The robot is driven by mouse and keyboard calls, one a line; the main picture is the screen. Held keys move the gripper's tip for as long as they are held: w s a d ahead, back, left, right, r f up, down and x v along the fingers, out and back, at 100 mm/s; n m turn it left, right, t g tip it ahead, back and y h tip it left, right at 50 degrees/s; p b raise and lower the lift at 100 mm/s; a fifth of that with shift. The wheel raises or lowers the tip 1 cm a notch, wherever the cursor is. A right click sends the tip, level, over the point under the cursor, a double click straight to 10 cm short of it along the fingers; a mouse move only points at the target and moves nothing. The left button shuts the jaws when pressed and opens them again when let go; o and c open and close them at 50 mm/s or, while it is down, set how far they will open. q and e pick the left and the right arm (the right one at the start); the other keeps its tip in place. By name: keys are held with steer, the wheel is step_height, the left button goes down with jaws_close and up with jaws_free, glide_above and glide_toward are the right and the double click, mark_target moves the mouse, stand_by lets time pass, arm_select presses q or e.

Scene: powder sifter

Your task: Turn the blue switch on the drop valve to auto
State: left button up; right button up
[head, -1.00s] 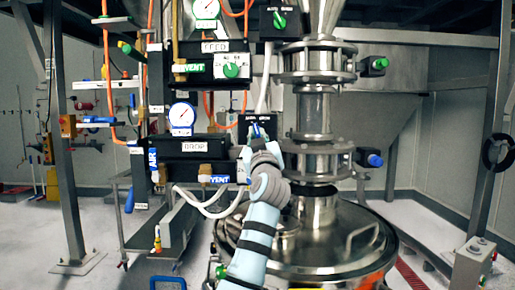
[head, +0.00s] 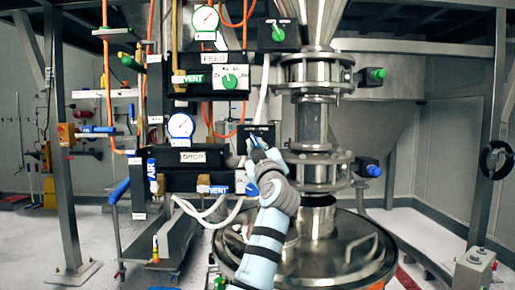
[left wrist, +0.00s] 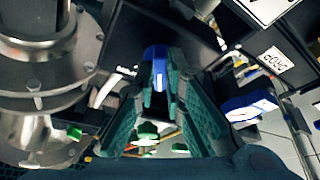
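The drop valve's blue switch (left wrist: 155,66) sits on a dark box (head: 262,130) beside the DROP panel (head: 192,157). In the head view its blue part (head: 253,141) is partly covered by my fingers. In the left wrist view, my left gripper's (left wrist: 160,82) teal-padded fingers stand apart with a narrow gap, one on each side of the switch's end. Whether they touch it is hard to see. The switch's setting is not readable. My right gripper is out of view.
A metal pipe column (head: 312,125) with flanges stands just right of the switch. A similar box with a green switch (head: 278,32) hangs above. Two gauges (head: 180,126) and white hoses (head: 205,212) are to the left. A steel vessel lid (head: 345,250) lies below.

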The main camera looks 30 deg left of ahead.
arm_select(q)
steer(key=o, duration=0.4)
steer(key=shift+c, duration=0.2)
steer(key=v, duration=1.2)
steer(key=shift+f, duration=0.1)
